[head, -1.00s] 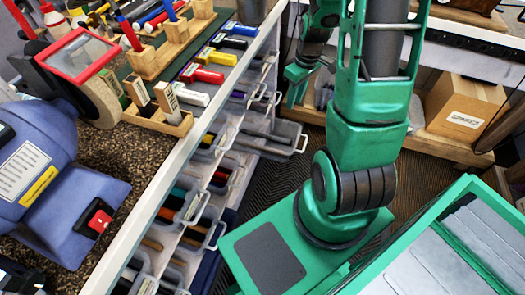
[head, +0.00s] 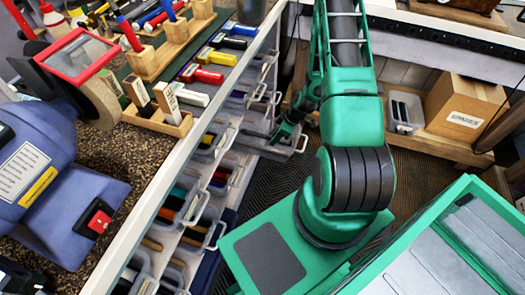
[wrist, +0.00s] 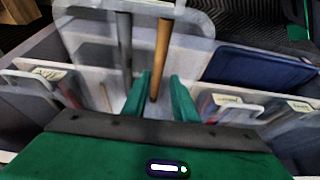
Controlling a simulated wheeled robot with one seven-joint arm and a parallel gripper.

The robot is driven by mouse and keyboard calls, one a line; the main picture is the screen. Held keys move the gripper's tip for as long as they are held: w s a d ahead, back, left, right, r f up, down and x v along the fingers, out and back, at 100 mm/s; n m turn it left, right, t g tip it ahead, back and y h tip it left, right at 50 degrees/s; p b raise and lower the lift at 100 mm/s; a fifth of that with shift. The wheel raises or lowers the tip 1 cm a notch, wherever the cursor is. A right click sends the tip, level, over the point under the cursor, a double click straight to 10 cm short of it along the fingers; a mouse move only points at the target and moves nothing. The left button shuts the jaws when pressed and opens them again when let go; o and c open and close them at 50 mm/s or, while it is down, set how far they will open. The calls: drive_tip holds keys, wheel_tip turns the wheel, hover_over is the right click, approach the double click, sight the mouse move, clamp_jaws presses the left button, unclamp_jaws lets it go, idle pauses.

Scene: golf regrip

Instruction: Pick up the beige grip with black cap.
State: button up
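My gripper (wrist: 158,100) is open in the wrist view, with its two green fingers apart. It reaches into a clear bin (wrist: 194,22). A tan-brown rod (wrist: 161,58) in that bin extends down between the fingers, with visible gaps beside it. It may be the beige grip; I cannot make out a black cap on it. A dark grey rod (wrist: 124,50) lies just left of it, outside the fingers. In the head view my gripper is small and dark at the pulled-out bin (head: 298,146) beside the bench, and the rods cannot be told apart there.
Other clear bins with labels flank the gripper, and a dark blue flat thing (wrist: 255,72) lies to the right in the wrist view. The bench edge (head: 180,150) runs beside the bins. A cardboard box (head: 462,112) stands on a low shelf at right.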

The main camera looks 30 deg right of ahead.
drive_tip(key=x, duration=0.5)
drive_tip(key=shift+w+x, duration=0.15)
drive_tip(key=shift+x, duration=1.15)
drive_tip(key=shift+w+x, duration=0.15)
drive_tip(key=shift+x, duration=1.15)
drive_tip(key=shift+a+r, duration=0.1)
drive_tip(key=shift+r, duration=0.05)
drive_tip(key=c, duration=0.6)
